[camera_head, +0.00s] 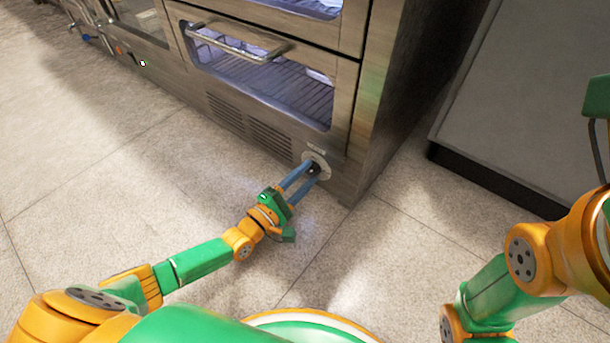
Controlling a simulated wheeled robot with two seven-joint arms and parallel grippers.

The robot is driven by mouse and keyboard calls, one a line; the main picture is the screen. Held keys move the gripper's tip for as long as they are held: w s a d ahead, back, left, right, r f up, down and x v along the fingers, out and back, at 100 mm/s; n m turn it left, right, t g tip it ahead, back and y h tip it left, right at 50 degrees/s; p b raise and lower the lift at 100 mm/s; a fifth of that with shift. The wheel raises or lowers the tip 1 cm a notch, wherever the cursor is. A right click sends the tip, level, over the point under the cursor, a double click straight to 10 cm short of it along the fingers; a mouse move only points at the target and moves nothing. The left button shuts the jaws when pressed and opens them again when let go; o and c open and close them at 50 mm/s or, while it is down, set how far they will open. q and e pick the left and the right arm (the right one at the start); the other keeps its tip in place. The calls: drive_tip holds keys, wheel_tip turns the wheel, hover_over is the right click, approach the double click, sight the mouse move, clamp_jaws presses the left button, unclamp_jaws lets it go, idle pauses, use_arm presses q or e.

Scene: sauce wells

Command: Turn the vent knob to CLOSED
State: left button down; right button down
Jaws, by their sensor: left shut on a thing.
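The vent knob (315,169) sits low on the front of the steel oven, near its right corner, with a round pale plate (325,166) around it. A small label (316,149) is above it, too small to read. My left gripper (310,172) reaches it from the front left, its two blue fingers shut on the knob. The fingers hide part of the knob, so I cannot tell which way it points. My right arm is at the right edge, and its gripper is out of the picture.
The oven (345,110) has a glass door with a bar handle (240,45) and vent slots (250,122) left of the knob. A grey cabinet (530,110) stands to the right, across a gap. The tiled floor (130,190) in front is clear.

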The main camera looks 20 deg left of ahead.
use_arm(q)
drive_tip(key=n+y, duration=0.1)
drive_tip(key=n, duration=0.6)
drive_tip(key=shift+d, duration=0.1)
idle(0.5)
drive_tip(key=shift+c, duration=2)
unclamp_jaws()
drive_tip(key=p+v, duration=0.2)
drive_tip(key=v, duration=0.5)
drive_tip(key=shift+f+p, duration=0.1)
drive_tip(key=shift+p, duration=0.3)
drive_tip(key=shift+f, duration=0.1)
drive_tip(key=shift+s, duration=0.1)
